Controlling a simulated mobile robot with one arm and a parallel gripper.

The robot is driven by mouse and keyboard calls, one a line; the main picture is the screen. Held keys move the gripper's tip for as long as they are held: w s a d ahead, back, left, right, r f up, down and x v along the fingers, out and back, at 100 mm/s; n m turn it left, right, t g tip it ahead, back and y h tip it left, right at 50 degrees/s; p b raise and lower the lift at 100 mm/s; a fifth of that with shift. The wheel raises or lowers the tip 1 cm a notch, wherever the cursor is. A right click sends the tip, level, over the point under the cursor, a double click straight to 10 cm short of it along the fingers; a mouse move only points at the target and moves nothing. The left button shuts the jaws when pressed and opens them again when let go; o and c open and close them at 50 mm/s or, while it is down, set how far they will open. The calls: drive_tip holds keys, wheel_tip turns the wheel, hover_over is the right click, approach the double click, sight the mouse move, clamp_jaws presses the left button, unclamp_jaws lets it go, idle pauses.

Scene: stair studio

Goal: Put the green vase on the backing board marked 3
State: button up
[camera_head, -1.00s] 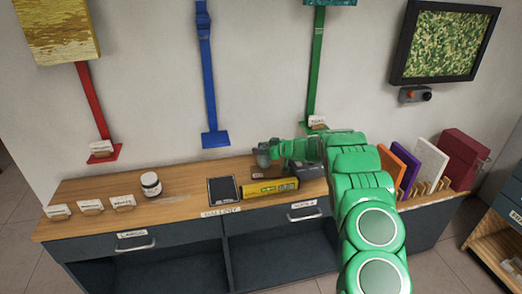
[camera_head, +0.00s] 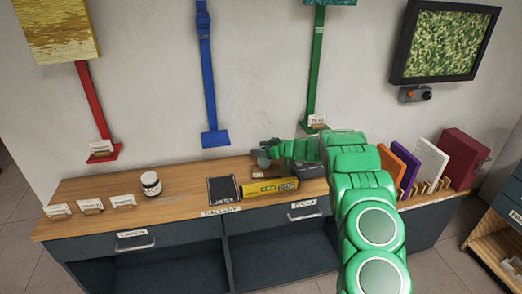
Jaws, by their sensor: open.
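I cannot make out a green vase in this view. No backing board with a readable 3 shows either. My gripper (camera_head: 267,157) is open at the end of my green arm, over the back of the wooden counter. It is small in the picture and partly hidden by my wrist, and I see nothing held in it. A small label (camera_head: 258,175) shows just below it.
The wooden counter (camera_head: 175,195) holds a white jar (camera_head: 151,184), a black tablet (camera_head: 222,190), a yellow box (camera_head: 268,188) and label cards (camera_head: 91,204). Coloured panels (camera_head: 428,163) stand upright at right. Red, blue (camera_head: 208,80) and green stands line the wall.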

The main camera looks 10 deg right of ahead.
drive_tip(key=v, duration=1.2)
drive_tip(key=shift+w+r, duration=0.1)
